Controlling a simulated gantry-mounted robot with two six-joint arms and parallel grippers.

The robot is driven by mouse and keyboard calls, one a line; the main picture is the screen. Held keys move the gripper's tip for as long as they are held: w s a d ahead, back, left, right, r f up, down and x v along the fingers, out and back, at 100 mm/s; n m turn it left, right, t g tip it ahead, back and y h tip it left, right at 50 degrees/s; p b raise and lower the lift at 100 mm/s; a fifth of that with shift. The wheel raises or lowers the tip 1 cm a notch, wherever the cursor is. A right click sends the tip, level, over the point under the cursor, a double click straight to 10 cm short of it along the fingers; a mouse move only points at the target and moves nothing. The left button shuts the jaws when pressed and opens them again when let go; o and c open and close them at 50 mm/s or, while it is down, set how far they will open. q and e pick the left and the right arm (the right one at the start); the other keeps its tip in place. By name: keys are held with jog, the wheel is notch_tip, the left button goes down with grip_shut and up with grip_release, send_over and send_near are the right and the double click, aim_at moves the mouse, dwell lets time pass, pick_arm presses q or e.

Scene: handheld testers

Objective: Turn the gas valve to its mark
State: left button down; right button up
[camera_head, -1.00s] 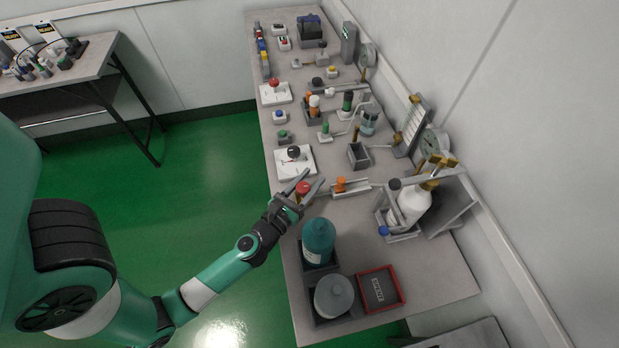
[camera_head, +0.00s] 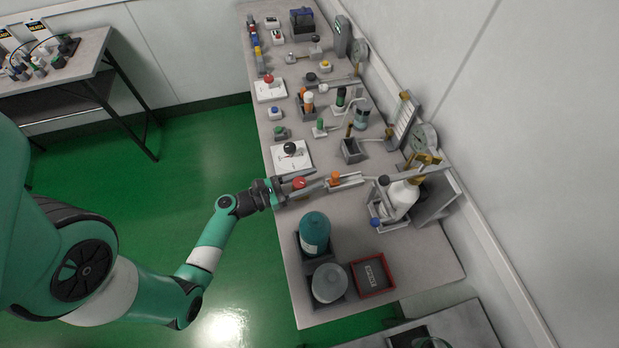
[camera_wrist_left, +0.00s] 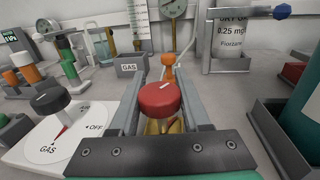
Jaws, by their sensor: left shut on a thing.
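A red round knob (camera_head: 300,182) with a white line on top sits on a brass body at the bench's near edge. It also shows large in the left wrist view (camera_wrist_left: 160,98). My left gripper (camera_head: 318,181) points right across the bench, with one finger on each side of the knob, shut on it. In the left wrist view, the white line runs obliquely across the knob top. To the left is a white dial plate (camera_wrist_left: 52,142) reading GAS and OFF, with a black knob (camera_wrist_left: 53,98) and a red pointer. My right gripper is not in view.
A teal bottle (camera_head: 314,232), a grey-lidded jar (camera_head: 329,283) and a red tray (camera_head: 388,287) stand nearer. A white bottle in a rack (camera_head: 403,196) is right.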

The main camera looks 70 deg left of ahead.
pick_arm(q)
jog(key=shift+r, duration=0.1)
dwell(0.3)
jog(key=shift+c, duration=1.9)
grip_release()
jog(key=shift+d, duration=0.1)
jog(key=shift+d, duration=0.1)
